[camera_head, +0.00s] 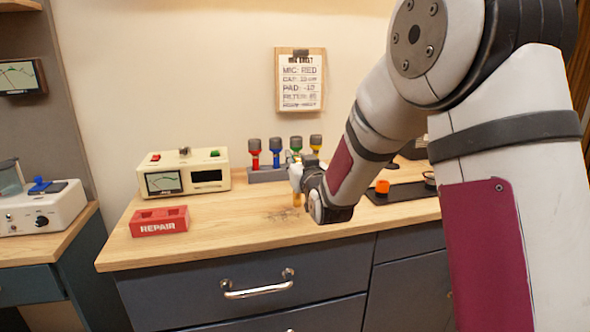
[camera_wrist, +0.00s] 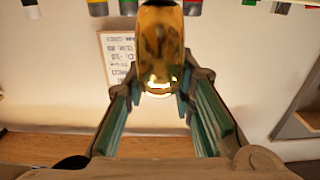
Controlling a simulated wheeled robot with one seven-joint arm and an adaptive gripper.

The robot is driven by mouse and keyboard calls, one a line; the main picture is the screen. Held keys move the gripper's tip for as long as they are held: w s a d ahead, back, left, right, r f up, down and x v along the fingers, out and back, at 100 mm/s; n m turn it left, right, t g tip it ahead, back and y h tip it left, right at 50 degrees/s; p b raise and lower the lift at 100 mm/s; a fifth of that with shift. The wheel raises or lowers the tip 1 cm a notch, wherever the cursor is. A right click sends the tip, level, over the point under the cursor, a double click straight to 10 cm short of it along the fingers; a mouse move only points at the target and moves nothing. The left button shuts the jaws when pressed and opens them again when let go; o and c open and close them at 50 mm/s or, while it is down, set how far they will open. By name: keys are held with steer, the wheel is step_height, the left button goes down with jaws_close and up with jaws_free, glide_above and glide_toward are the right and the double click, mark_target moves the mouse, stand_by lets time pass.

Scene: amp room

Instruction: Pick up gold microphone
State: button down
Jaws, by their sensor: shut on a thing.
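My gripper (camera_wrist: 160,80) is shut on the gold microphone (camera_wrist: 158,45), which fills the upper middle of the wrist view between the two teal-padded fingers. Its lower end has a bright shine and its top is cut off by the frame. In the head view my gripper (camera_head: 298,178) is over the wooden counter, in front of the microphone rack. A small gold part of the microphone (camera_head: 297,200) shows below the fingers. I cannot tell whether it touches the counter.
The grey rack (camera_head: 266,174) holds red (camera_head: 255,160), blue (camera_head: 276,158), green and yellow microphones close behind my gripper. A cream meter box (camera_head: 182,178) and red REPAIR tray (camera_head: 159,221) stand left. A black mat (camera_head: 408,192) with an orange piece lies right.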

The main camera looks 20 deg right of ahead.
steer(key=s+d+r, duration=0.1)
steer(key=s+d, duration=0.4)
steer(key=s, duration=0.9)
steer(key=shift+r, duration=0.1)
stand_by(0.4)
